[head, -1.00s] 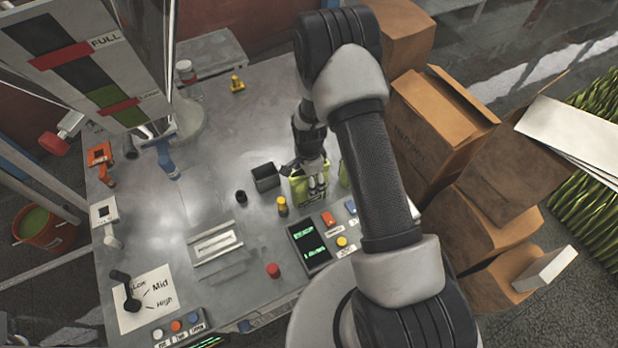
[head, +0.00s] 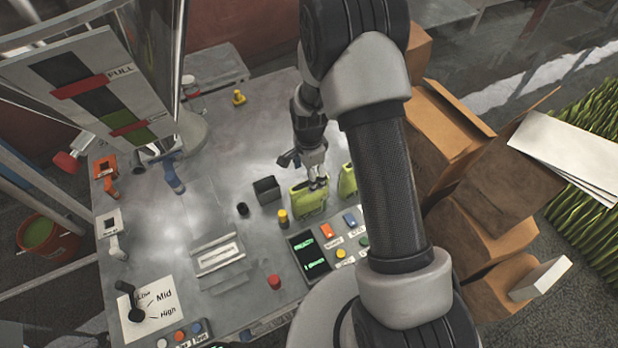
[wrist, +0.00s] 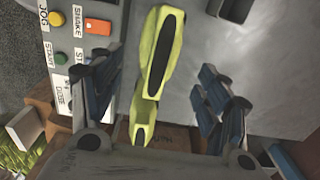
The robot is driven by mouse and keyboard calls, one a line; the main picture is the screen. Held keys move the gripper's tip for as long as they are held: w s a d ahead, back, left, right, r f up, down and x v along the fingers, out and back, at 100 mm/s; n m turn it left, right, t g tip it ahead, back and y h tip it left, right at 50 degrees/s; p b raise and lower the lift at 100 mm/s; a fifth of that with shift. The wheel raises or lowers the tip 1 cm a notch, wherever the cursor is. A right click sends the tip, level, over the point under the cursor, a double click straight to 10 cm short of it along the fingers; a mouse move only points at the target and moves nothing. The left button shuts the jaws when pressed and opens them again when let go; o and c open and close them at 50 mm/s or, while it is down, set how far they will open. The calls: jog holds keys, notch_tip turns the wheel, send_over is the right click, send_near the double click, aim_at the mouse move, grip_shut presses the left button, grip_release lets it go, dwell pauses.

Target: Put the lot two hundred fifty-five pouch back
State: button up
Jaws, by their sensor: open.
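Two yellow-green pouches stand upright on the grey bench. The nearer pouch (head: 308,199) is below my gripper (head: 316,180); the other pouch (head: 347,181) stands just right of it, partly behind my arm. No lot number is readable on either. In the wrist view, the nearer pouch (wrist: 163,50), with a dark open top, lies between my spread fingers, with a gap on both sides. The other pouch (wrist: 143,121) shows below it, closer to the gripper's base. My gripper (wrist: 160,78) is open and holds nothing.
A dark square bin (head: 267,190) and a yellow-topped cylinder (head: 283,219) stand left of the nearer pouch. A control panel (head: 309,255) with buttons is in front. Cardboard boxes (head: 440,125) crowd the right. The bench's middle left is fairly clear.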

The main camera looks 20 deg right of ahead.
jog(key=s+r+n+t, duration=0.1)
jog(key=s+r+n, duration=0.2)
jog(key=r, duration=0.9)
jog(key=s+r+n+t, duration=0.1)
jog(key=s+r+n, duration=0.25)
jog(key=r, duration=0.75)
jog(key=s+r+n+t, duration=0.1)
jog(key=s+r+n, duration=0.3)
jog(key=s, duration=0.4)
jog(key=s+r+n+t, duration=0.1)
jog(key=s+r+n, duration=0.4)
jog(key=s+r, duration=0.2)
jog(key=s, duration=0.2)
jog(key=shift+s+r+t, duration=0.2)
jog(key=shift+s+t, duration=0.1)
